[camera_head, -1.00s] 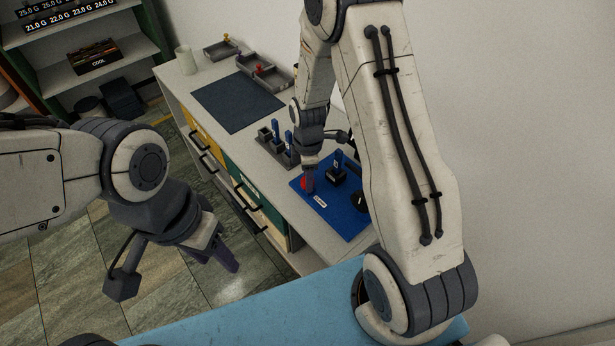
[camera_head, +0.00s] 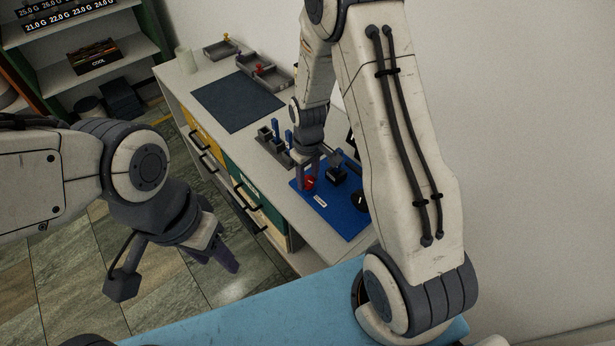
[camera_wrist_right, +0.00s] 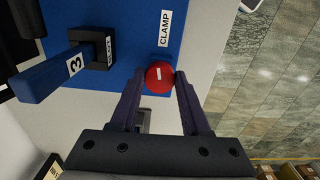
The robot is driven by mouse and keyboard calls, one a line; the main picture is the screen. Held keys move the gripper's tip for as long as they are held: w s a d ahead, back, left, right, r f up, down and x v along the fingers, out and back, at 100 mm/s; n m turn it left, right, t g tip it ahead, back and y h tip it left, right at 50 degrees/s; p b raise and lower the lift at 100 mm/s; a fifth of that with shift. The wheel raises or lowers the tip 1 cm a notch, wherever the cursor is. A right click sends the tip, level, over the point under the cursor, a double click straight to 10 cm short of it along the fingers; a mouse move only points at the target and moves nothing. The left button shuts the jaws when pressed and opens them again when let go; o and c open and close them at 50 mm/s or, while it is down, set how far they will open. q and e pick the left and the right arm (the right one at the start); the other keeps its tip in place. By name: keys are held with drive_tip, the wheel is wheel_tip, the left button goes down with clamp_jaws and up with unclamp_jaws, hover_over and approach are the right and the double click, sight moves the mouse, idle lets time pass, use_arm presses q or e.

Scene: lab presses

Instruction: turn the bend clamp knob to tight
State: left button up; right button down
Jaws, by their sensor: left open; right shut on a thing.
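The red clamp knob (camera_wrist_right: 159,76) has a short white mark on its face. It sits at the edge of a blue base plate (camera_head: 342,222), beside a white label reading CLAMP (camera_wrist_right: 165,29). In the head view the knob (camera_head: 308,184) shows just under my right gripper (camera_head: 309,176). In the right wrist view the two fingertips of my right gripper (camera_wrist_right: 160,80) are on opposite sides of the knob, shut on it. My left gripper (camera_head: 222,262) is open and empty, away from the bench at the lower left.
A black block (camera_wrist_right: 95,48) with a blue lever labelled 3 (camera_wrist_right: 50,80) stands on the plate near the knob. A dark round part (camera_head: 360,202) is at the plate's right. Grey holders, a dark mat (camera_head: 238,102) and small trays lie further back on the bench.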

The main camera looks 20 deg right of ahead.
drive_tip(key=m, duration=0.4)
drive_tip(key=shift+m, duration=0.4)
drive_tip(key=m, duration=1)
drive_tip(key=shift+a, duration=0.1)
drive_tip(key=shift+m, duration=2.2)
drive_tip(key=shift+c, duration=1.9)
unclamp_jaws()
drive_tip(key=shift+r, duration=0.15)
